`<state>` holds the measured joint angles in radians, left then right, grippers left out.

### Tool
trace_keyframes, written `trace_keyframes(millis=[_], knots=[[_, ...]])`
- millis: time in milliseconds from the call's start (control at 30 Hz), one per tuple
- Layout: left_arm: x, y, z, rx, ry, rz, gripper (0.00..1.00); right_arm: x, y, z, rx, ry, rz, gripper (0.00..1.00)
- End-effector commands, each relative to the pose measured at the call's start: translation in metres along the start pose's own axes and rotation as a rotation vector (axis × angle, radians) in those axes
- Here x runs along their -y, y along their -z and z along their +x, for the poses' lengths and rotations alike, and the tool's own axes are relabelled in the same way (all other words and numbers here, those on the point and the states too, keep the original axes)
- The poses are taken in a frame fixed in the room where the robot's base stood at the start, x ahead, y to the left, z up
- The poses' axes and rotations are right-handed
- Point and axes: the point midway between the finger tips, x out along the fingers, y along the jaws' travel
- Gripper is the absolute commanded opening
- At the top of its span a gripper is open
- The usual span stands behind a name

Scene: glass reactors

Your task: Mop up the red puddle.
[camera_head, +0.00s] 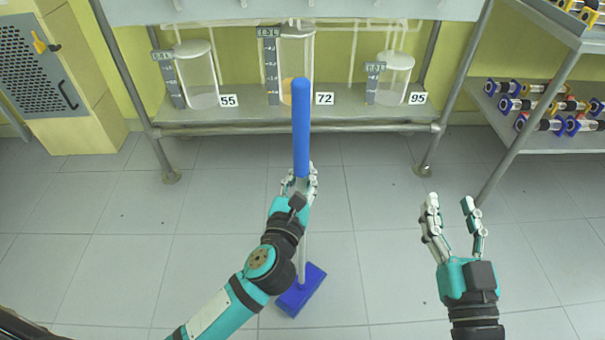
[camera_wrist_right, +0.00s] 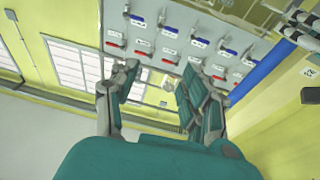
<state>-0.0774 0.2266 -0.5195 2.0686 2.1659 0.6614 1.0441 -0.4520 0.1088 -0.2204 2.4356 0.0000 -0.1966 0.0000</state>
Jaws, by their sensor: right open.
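The mop has a long blue handle (camera_head: 301,130), a thin pale shaft and a flat blue head (camera_head: 300,290) resting on the floor. It stands roughly upright in the middle of the head view. My left gripper (camera_head: 300,180) is closed around the mop just below the blue handle. My right gripper (camera_head: 453,204) is open and empty, off to the right of the mop. In the right wrist view its fingers (camera_wrist_right: 160,88) stand apart with nothing between them, and the blue handle (camera_wrist_right: 262,72) shows at the right. I see no red puddle in either view.
A low rack shelf (camera_head: 290,114) at the back holds glass vessels labelled 55, 72 and 95. A shelf unit (camera_head: 505,140) with several small cylinders stands at the right. A cabinet (camera_head: 65,75) stands at the far left. The tiled floor (camera_head: 120,215) is largely clear.

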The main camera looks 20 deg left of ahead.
Motion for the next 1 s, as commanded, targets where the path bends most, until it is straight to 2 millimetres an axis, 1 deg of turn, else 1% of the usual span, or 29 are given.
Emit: trace_keyframes(millis=[33, 467, 1000], knots=[[0.001, -0.005, 0.000, 0.006, 0.001, -0.001, 0.00, -0.001, -0.003, 0.000, 0.026, -0.001, -0.001, 0.47], [0.004, -0.014, 0.001, 0.005, -0.001, -0.001, 0.00, -0.006, -0.041, -0.010, 0.250, -0.014, -0.006, 0.47], [0.008, -0.025, 0.002, 0.006, -0.003, 0.000, 0.00, -0.013, -0.084, -0.035, 0.527, -0.031, -0.008, 0.47]])
